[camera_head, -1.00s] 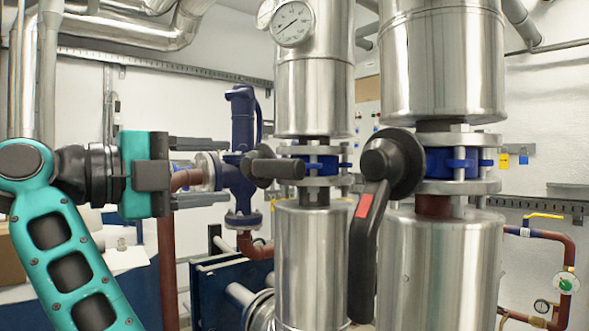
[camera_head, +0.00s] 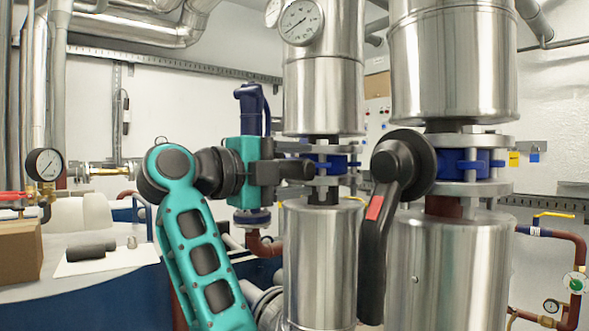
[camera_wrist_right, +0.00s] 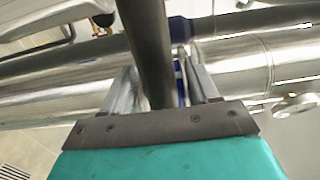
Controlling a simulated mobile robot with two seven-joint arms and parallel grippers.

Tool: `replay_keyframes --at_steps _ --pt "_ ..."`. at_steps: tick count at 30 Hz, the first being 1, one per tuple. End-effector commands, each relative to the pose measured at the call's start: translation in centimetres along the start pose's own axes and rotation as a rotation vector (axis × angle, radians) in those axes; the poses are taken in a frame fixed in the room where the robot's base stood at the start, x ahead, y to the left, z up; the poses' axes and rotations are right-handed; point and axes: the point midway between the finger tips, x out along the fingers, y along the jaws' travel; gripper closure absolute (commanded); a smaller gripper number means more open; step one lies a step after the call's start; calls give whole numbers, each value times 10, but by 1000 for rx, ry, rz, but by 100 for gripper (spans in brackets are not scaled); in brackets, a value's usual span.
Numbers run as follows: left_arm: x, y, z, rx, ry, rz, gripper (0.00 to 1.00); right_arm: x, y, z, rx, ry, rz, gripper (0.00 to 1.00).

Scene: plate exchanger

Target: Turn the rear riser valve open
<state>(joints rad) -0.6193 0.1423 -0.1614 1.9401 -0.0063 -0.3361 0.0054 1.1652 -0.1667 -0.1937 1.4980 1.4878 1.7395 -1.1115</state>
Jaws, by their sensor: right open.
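The rear riser valve is on the middle steel riser, its blue body (camera_head: 332,162) clamped between grey flanges. Its black handle (camera_head: 298,170) points left toward my right gripper (camera_head: 288,160). In the right wrist view a dark bar, apparently this handle (camera_wrist_right: 148,45), runs between the two fingers of the right gripper (camera_wrist_right: 163,68). The fingers stand apart on either side of it. Contact cannot be made out. The gripper body hides the handle's near end in the head view. My left gripper is not in view.
A nearer riser to the right carries another blue valve (camera_head: 468,162), its black red-marked lever (camera_head: 374,235) hanging down close to the rear valve. A pressure gauge (camera_head: 300,22) sits above. A blue pipe fitting (camera_head: 250,108) stands behind my gripper. A table (camera_head: 85,285) is at lower left.

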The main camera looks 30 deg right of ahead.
Motion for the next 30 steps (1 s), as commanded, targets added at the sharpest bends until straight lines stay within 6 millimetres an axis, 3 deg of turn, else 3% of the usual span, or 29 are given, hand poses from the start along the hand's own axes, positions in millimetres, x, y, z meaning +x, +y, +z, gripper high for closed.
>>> replay_keyframes --at_steps 4,22,30 --pt "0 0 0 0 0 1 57 0 0 0 0 0 0 42" --pt "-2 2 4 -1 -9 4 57 -1 0 0 0 1 0 100" --pt "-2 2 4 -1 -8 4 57 0 1 0 0 1 0 100"
